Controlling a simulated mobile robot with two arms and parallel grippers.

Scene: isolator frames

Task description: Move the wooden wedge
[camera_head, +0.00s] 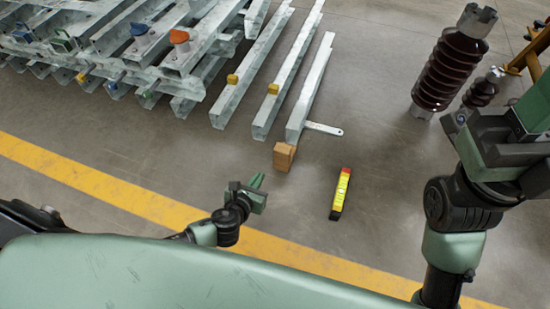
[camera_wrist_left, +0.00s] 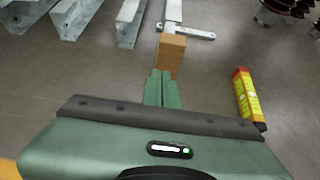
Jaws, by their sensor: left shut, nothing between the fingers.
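The wooden wedge (camera_head: 284,156) is a small tan block on the concrete floor, just in front of the near end of a steel beam. It also shows in the left wrist view (camera_wrist_left: 171,55), straight beyond the fingertips. My left gripper (camera_head: 258,181) is shut and empty, a little short of the wedge and to its left in the head view. In the left wrist view its green fingers (camera_wrist_left: 162,88) are together, and their tips overlap the wedge's lower edge in the picture. I cannot tell whether they touch. My right arm is at the right edge; its fingertips are not clearly seen.
A yellow and red level-like tool (camera_head: 341,193) lies right of the wedge. A flat metal strip (camera_head: 324,129) lies by the beam end (camera_head: 297,128). Stacked steel beams (camera_head: 130,45) fill the upper left. Brown ribbed insulators (camera_head: 450,68) stand upper right. Floor around the wedge's front is clear.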

